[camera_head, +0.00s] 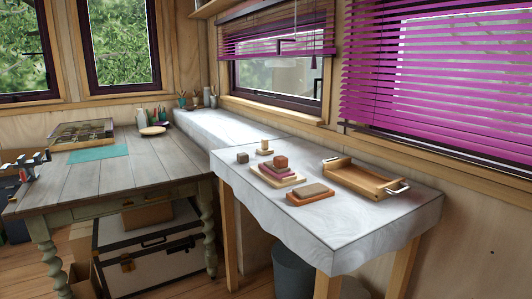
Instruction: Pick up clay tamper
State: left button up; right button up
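A small light-wood piece with an upright block on a flat base (264,149) stands at the back of the white marbled table; it looks most like the clay tamper, but it is too small to be sure. A small dark brown block (242,158) sits just left of it. A reddish-brown block (280,162) rests on or against a stack of pink and cream slabs (276,174) in front of it. Neither of my grippers can be made out in the head view.
A wooden tray with metal handles (346,181) lies right on the white table (300,232). A brown block on an orange-brown slab (311,193) lies near the front. A grey plank table (110,172) stands left. A black-and-white item (25,162) at its left edge is unclear. A bin (292,272) stands below.

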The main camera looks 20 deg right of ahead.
aim_at(265, 150)
jog(key=u, duration=0.8)
jog(key=i, duration=2.45)
jog(key=z, duration=0.8)
